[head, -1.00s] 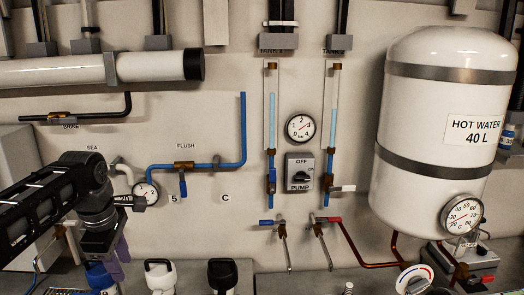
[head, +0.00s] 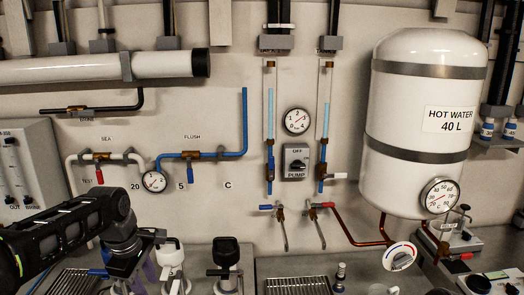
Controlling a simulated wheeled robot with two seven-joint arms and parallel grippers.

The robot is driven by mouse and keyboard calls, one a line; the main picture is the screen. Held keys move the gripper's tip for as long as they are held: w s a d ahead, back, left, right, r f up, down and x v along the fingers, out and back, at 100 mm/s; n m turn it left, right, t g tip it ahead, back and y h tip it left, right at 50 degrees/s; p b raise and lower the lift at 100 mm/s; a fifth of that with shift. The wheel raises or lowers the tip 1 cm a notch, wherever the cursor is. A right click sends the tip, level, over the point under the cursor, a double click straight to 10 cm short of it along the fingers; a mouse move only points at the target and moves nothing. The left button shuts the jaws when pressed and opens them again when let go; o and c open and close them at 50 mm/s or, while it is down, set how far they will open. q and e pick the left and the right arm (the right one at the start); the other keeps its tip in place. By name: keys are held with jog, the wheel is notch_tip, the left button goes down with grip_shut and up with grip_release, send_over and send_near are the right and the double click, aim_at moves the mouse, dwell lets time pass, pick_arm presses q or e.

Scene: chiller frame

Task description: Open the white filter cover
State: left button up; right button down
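The white filter cover (head: 171,256) is the white-topped unit at the lower left of the head view, with a dark handle across its top. A black-topped filter (head: 225,254) stands to its right. My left gripper (head: 143,275) reaches down from the left, just left of the white cover. Its purple fingers are partly hidden behind its dark body, and their gap is unclear. I see no grip on the white cover, and I cannot tell whether they touch. My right gripper is out of view.
Pipes with valves, a round gauge (head: 154,181) and a pump switch (head: 296,161) are on the back wall. A white hot water tank (head: 418,115) hangs at the right. A metal grate (head: 298,286) lies right of the filters. The counter (head: 268,266) is bare behind it.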

pick_arm(q)
jog(key=s+d+f+m+h, duration=0.1)
jog(key=s+d+f+m, duration=0.2)
jog(key=f, duration=0.5)
jog(key=s+d+f+m+g+h, duration=0.1)
jog(key=d+f+m, duration=0.1)
jog(key=d+f, duration=0.55)
jog(key=s+d+f+m+h, duration=0.1)
jog(key=s+d+f+m, duration=0.15)
jog(key=f, duration=0.75)
jog(key=s+d+f+m, duration=0.3)
jog(key=s+f, duration=0.4)
jog(key=s, duration=0.3)
jog(key=s+d+f+m, duration=0.3)
jog(key=s+f, duration=0.4)
jog(key=s, duration=0.4)
jog(key=shift+s+d+f+m+g, duration=0.2)
jog(key=shift+d+m+g, duration=0.05)
jog(key=shift+m+g, duration=0.1)
jog(key=shift+c, duration=0.4)
